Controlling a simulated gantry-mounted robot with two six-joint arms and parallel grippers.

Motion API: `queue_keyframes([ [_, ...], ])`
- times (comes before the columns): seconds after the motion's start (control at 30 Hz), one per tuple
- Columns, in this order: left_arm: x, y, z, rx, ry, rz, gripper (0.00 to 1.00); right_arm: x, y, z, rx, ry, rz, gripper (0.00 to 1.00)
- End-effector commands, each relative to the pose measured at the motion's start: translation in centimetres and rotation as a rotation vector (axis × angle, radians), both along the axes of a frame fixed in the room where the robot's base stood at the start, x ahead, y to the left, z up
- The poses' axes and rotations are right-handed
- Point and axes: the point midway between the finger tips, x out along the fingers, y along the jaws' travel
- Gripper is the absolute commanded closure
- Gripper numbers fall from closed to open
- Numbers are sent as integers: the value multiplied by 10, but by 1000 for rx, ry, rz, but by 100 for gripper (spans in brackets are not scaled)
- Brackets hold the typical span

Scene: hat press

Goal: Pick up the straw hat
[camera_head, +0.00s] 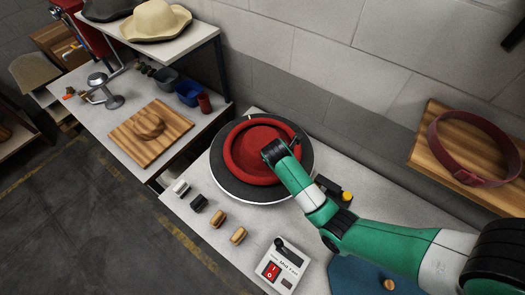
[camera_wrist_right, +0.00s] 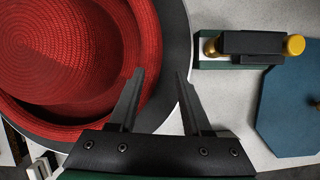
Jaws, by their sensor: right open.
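The red woven straw hat (camera_head: 245,160) sits on the round black turntable (camera_head: 230,190) on the workbench. In the right wrist view the hat (camera_wrist_right: 60,50) fills the left side, with its curled brim towards my fingers. My right gripper (camera_head: 272,150) is over the hat's right part in the head view. In the wrist view the right gripper (camera_wrist_right: 160,75) is open and empty, one finger over the brim's edge and the other over the turntable's rim. I cannot tell whether the fingers touch the hat. My left gripper is not in view.
A switch box (camera_head: 282,266) and several small brushes and blocks lie in front of the turntable. A black holder with a yellow knob (camera_wrist_right: 293,45) is to its right. A cream hat (camera_head: 155,20) is on the upper shelf.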

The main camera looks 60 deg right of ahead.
Motion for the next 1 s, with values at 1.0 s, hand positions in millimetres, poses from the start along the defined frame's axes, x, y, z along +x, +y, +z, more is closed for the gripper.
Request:
queue_keyframes([
  [1.0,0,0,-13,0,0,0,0,1,-30,-60,-2,-4,2,82],
])
